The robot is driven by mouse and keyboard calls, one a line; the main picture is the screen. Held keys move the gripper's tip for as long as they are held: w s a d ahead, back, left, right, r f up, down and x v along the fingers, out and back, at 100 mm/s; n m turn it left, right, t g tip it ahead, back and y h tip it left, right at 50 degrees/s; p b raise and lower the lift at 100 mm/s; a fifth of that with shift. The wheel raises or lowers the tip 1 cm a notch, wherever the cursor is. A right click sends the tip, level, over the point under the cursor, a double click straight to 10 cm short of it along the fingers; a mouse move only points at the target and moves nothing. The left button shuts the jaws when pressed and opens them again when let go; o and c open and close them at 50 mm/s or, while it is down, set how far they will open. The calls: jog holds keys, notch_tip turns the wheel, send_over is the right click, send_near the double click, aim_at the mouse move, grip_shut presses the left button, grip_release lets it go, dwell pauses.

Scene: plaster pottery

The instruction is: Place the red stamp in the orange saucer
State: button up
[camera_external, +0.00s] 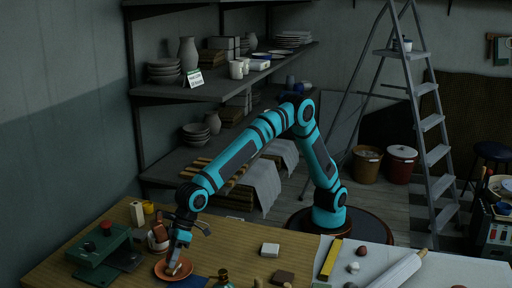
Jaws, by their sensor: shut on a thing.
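The orange saucer (160,275) lies on the wooden table at the lower left. My gripper (175,264) points down over the saucer, with its fingertips low inside the rim. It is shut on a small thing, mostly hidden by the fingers. I take this thing for the red stamp, but its colour and shape are hard to make out. I cannot tell whether it touches the saucer.
A green device with a red knob (106,227) stands left of the saucer. Behind are a reddish-brown holder (158,238), a yellow pot (148,207) and a pale block (137,214). A blue cloth (190,282) and a small bottle (223,277) lie right of the saucer.

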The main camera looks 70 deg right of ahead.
jog(key=o, duration=1)
jog(key=shift+r, duration=0.35)
jog(key=v, duration=1.1)
jog(key=shift+s+d+r, duration=0.1)
jog(key=shift+d+r, duration=0.15)
jog(key=shift+d, duration=0.05)
